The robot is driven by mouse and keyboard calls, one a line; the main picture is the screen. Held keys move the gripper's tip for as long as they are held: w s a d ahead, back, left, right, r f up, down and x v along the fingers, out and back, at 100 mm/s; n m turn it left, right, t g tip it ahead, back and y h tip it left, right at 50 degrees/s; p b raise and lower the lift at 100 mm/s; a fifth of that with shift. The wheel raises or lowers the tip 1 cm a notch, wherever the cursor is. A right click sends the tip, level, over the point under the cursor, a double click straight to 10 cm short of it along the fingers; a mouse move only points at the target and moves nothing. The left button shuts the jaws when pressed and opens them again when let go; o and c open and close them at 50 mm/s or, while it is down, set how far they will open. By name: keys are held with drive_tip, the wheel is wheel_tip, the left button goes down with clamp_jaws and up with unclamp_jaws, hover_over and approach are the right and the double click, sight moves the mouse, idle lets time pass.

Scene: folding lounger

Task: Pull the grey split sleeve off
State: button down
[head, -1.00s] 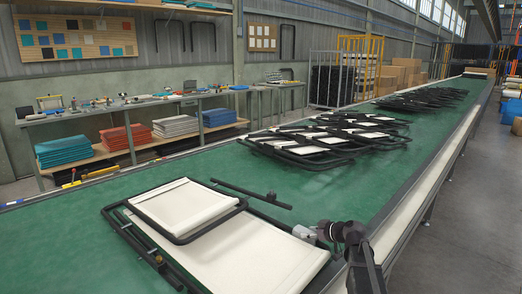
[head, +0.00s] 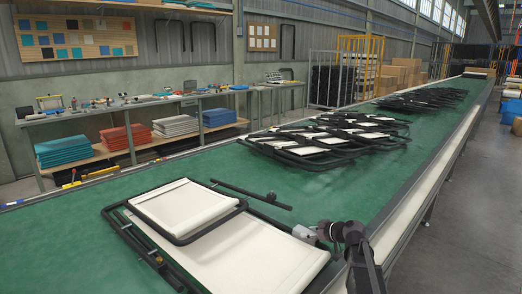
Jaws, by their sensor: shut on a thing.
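A folding lounger with a black tube frame (head: 126,232) and cream fabric (head: 258,254) lies flat on the green conveyor, its smaller cream panel (head: 185,205) on top at the left. A small light grey piece, which looks like the grey split sleeve (head: 305,233), sits at the right corner of the frame. My gripper (head: 321,232) comes in from the right and is shut at this piece. The fingers are small and dark, and the exact contact is hidden.
A loose black bar (head: 250,193) lies behind the lounger, with a dark round knob (head: 271,196) beside it. More folded loungers (head: 320,145) are piled farther along the belt. The green belt (head: 350,185) between is clear. A pale rail (head: 405,220) edges the right side.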

sight(309, 232)
drive_tip(key=shift+r, duration=0.25)
idle(0.3)
drive_tip(key=shift+r+p, duration=0.85)
drive_tip(key=shift+p, duration=0.2)
drive_tip(key=shift+r+p, duration=0.7)
drive_tip(key=shift+r+p, duration=1)
wheel_tip(309, 232, up, 6)
drive_tip(key=p, duration=0.6)
